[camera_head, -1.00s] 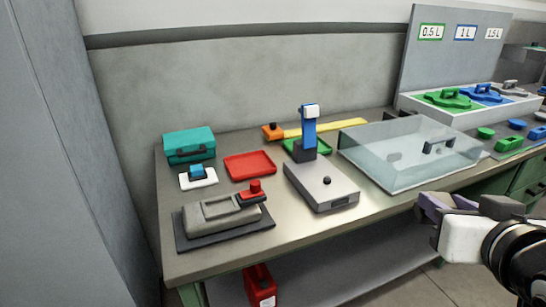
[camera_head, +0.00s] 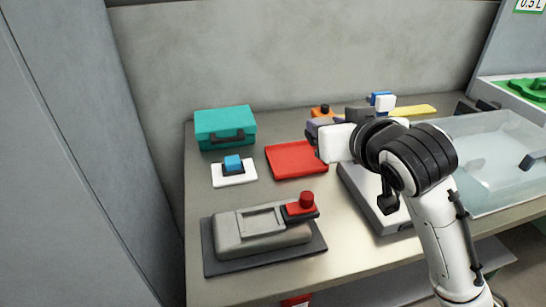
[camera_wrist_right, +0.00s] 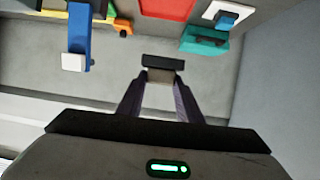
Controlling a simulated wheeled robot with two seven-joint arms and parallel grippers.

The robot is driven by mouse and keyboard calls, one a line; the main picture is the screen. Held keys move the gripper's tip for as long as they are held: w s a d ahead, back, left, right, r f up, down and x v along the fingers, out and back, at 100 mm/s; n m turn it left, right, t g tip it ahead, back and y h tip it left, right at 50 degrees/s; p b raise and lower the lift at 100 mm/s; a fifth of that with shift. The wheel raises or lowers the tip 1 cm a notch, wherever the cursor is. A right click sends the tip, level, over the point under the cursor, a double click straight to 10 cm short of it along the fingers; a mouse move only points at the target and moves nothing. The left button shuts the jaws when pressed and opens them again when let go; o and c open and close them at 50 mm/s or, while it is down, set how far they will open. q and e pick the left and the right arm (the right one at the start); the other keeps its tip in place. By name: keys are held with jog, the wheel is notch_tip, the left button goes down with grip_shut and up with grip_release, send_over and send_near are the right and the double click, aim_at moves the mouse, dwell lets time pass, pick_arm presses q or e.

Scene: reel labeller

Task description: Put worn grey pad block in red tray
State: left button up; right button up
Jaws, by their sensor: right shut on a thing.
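The red tray (camera_head: 297,160) lies flat on the bench, and part of it shows at the top of the right wrist view (camera_wrist_right: 167,8). My right gripper (camera_head: 316,130) is at the tray's back right in the head view. In the right wrist view my right gripper (camera_wrist_right: 160,84) is shut on a small grey block (camera_wrist_right: 160,75) with a dark strip at its far end. The block is off the bench. It cannot be made out clearly in the head view, where the hand covers that area. My left gripper is not in view.
A teal case (camera_head: 225,127) and a white plate with a blue block (camera_head: 233,166) stand left of the tray. A grey machine with a red knob (camera_head: 306,203) is in front. The blue post (camera_wrist_right: 78,35) stands near the right hand. A clear bin (camera_head: 500,165) is at right.

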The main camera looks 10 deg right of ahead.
jog(key=d+f+b+x, duration=0.1)
jog(key=d+b+x, duration=0.1)
jog(key=x, duration=0.8)
jog(key=s+d+f+b+x, duration=0.1)
jog(key=d+x, duration=0.1)
jog(key=x, duration=0.8)
jog(key=f, duration=0.6)
jog(key=w+f, duration=0.1)
jog(key=f, duration=0.3)
jog(key=shift+b, duration=0.3)
jog(key=o, duration=1.1)
jog(key=shift+f, duration=0.15)
jog(key=shift+c, duration=0.2)
jog(key=shift+s+r, duration=0.15)
jog(key=shift+r, duration=0.1)
jog(key=p+v, duration=0.1)
jog(key=v, duration=1)
jog(key=shift+s+d+r, duration=0.1)
jog(key=shift+s+d, duration=0.05)
jog(key=shift+s, duration=0.25)
